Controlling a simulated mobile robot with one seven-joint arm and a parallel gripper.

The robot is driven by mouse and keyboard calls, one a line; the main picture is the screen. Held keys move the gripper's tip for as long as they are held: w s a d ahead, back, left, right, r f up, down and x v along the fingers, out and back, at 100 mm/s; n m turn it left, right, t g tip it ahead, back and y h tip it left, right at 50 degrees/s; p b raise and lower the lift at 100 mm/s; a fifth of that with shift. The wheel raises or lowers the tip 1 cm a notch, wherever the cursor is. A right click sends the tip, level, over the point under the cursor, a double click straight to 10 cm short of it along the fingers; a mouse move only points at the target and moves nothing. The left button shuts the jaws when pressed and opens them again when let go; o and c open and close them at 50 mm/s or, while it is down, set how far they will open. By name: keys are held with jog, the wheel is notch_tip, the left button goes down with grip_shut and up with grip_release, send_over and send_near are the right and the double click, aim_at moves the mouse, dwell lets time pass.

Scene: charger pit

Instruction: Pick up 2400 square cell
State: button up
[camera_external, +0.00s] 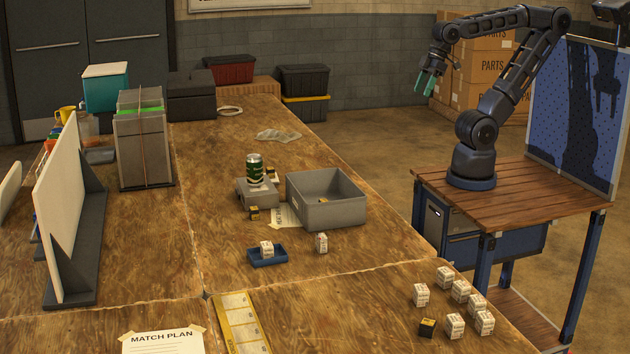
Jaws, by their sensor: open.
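Several small white printed blocks that look like square cells stand on the wooden table. One cell (266,249) sits in a small blue tray (268,262), and another cell (321,243) stands on the table to its right. A cluster of white cells (461,291) stands near the table's front right edge. Their print is too small to read, so I cannot tell which is 2400. My gripper (428,86), with green fingers, is open and empty. It is raised at the upper right, far from all the cells.
Small black-and-yellow blocks (427,328) lie about. A white upright panel (60,220) stands at left. A yellow strip (240,322) lies in front. The table's middle left is clear.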

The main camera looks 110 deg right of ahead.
jog(key=w+a+n+g+h, duration=0.15)
jog(key=w+n, duration=0.25)
jog(key=w, duration=0.8)
jog(key=n+g+h, duration=0.3)
jog(key=n, duration=1.1)
send_over(322, 236)
jog(key=a, duration=0.4)
notch_tip(322, 236, down, 35)
jog(key=x, duration=1.1)
jog(key=shift+d+r, duration=0.15)
jog(key=c, duration=1.1)
